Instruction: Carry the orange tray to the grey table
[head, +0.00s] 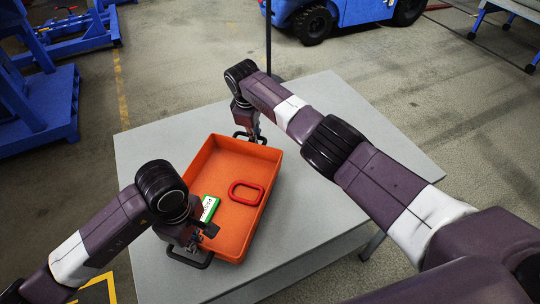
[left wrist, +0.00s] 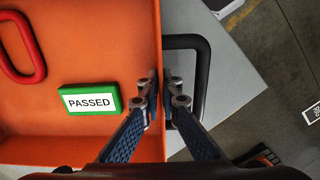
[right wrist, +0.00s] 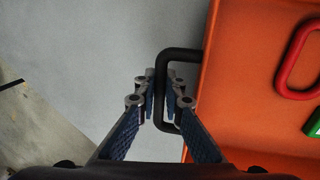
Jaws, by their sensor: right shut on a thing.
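The orange tray (head: 238,215) is over the left part of a light grey table (head: 330,105). I cannot tell whether its base touches the top. A green block marked PASSED (left wrist: 90,100) and a red ring (head: 246,193) lie inside. My right gripper (right wrist: 160,95) is shut on the black handle (right wrist: 181,55) at the tray's far end. My left gripper (left wrist: 165,85) has its fingers on either side of the tray's near wall, inside the other black handle's loop (left wrist: 205,75). The outer bar of that handle is clear of the fingers. Whether these fingers press on the wall is unclear.
A blue vehicle (head: 350,12) stands behind the table, and blue frames (head: 45,105) stand at the left. Another table or cart (head: 510,12) is at the top right. The right part of the tabletop is bare beneath my right arm.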

